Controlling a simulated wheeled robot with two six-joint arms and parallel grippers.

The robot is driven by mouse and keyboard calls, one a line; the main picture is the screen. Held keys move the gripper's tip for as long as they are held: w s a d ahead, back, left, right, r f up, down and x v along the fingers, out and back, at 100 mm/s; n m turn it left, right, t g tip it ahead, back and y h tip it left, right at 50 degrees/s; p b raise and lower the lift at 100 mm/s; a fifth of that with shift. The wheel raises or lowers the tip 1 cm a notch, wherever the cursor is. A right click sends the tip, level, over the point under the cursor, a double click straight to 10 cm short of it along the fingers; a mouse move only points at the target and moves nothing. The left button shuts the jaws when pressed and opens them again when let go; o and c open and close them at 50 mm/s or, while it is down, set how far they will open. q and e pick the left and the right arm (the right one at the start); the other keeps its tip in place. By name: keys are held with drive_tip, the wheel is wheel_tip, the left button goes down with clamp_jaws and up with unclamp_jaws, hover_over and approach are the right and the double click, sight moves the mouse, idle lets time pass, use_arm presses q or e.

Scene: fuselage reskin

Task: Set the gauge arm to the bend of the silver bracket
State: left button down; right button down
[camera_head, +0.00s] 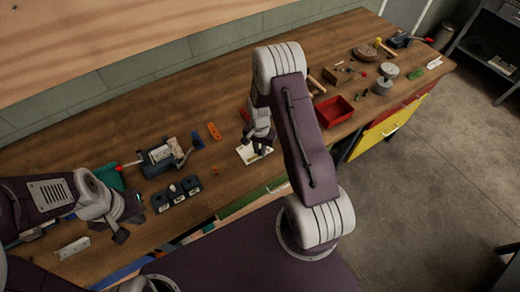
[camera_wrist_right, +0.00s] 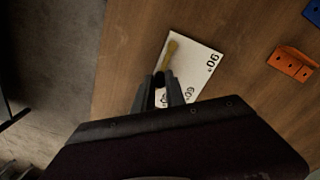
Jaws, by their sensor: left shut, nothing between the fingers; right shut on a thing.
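The gauge is a white plate with printed angle numbers (camera_wrist_right: 205,62) and a brass-coloured arm (camera_wrist_right: 171,49). In the head view the plate (camera_head: 246,155) lies flat near the bench's front edge. My right gripper (camera_wrist_right: 161,86) is over the plate, shut on the near end of the gauge arm; its fingers hide that end and some of the numbers. It also shows in the head view (camera_head: 262,149). A silver bracket (camera_head: 72,248) lies at the lower left of the bench. My left gripper (camera_head: 121,236) is shut and empty, to the right of the bracket.
An orange bracket (camera_head: 214,131) lies left of the plate. A vise-like tool (camera_head: 163,157) and a dark block with several sockets (camera_head: 175,193) stand between the grippers. A red bin (camera_head: 334,111) is to the right.

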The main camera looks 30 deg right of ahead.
drive_tip(key=shift+w, duration=0.1)
drive_tip(key=n, duration=0.1)
drive_tip(key=w+n, duration=0.1)
drive_tip(key=n, duration=0.1)
drive_tip(key=shift+w+a+b, duration=0.1)
drive_tip(key=shift+a+b, duration=0.05)
drive_tip(key=shift+b, duration=0.15)
drive_tip(key=n, duration=0.1)
drive_tip(key=w+n, duration=0.1)
drive_tip(key=n, duration=0.1)
drive_tip(key=shift+a, duration=0.3)
drive_tip(key=n, duration=0.1)
drive_tip(key=w+a+n+b, duration=0.1)
drive_tip(key=n, duration=0.1)
drive_tip(key=shift+w+a+n, duration=0.15)
drive_tip(key=shift+a+n, duration=0.1)
drive_tip(key=shift+n, duration=0.4)
drive_tip(key=shift+w+a+n, duration=0.15)
drive_tip(key=shift+a+n, duration=0.05)
drive_tip(key=shift+n, duration=0.45)
drive_tip(key=c, duration=1.4)
unclamp_jaws()
drive_tip(key=shift+o, duration=0.2)
drive_tip(key=shift+r, duration=0.1)
